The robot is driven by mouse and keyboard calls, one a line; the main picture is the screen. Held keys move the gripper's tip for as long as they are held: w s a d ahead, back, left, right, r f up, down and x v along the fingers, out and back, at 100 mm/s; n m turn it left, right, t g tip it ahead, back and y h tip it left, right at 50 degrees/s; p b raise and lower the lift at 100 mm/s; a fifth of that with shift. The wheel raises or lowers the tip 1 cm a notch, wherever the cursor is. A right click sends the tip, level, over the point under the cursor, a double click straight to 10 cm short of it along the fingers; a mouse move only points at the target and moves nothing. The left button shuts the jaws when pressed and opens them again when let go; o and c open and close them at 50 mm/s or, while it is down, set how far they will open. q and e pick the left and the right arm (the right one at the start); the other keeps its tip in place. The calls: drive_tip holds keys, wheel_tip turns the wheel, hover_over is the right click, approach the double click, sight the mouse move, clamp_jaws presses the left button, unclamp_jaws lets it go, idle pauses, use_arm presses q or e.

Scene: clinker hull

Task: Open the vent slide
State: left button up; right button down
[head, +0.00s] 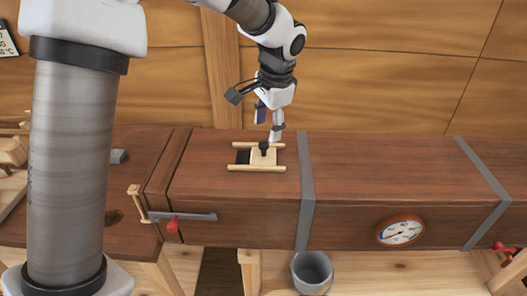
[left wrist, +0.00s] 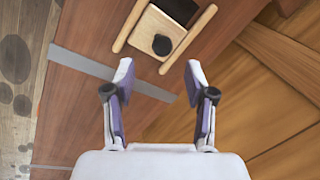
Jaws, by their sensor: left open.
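The vent slide (head: 257,163) is a pale wooden plate with a black knob (head: 264,147), set between two light wooden rails (head: 257,168) on top of a long brown wooden chest. A dark opening (head: 242,157) shows beside the plate, on its left in the head view. In the left wrist view the plate (left wrist: 148,30), the knob (left wrist: 162,45) and part of the dark opening (left wrist: 180,9) show beyond the fingertips. My left gripper (head: 269,122) is open and empty, above and just behind the knob, apart from it. My right gripper is out of view.
Grey metal bands (head: 306,180) cross the chest (head: 390,165). A round gauge (head: 400,231) and a red-handled latch (head: 173,224) are on its front. A grey bucket (head: 312,270) stands below. A wooden plank wall (head: 390,80) rises behind.

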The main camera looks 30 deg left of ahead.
sight(265, 143)
use_arm(q)
drive_tip(key=f, duration=0.1)
drive_tip(key=w+a+f, duration=0.1)
drive_tip(key=f, duration=0.2)
drive_tip(key=shift+w+a+p, duration=0.25)
drive_tip(key=shift+w+p, duration=0.15)
drive_tip(key=shift+s+d+f, duration=0.15)
drive_tip(key=shift+s+f, duration=0.45)
drive_tip(key=shift+f, duration=0.25)
drive_tip(key=shift+s+d+f, duration=0.1)
drive_tip(key=shift+s+d, duration=0.05)
drive_tip(key=shift+s, duration=0.1)
drive_tip(key=shift+w+f, duration=0.25)
drive_tip(key=shift+w, duration=0.05)
drive_tip(key=shift+w+a+f, duration=0.15)
drive_tip(key=shift+w+a, duration=0.05)
drive_tip(key=shift+a, duration=0.05)
drive_tip(key=shift+c, duration=1.4)
clamp_jaws()
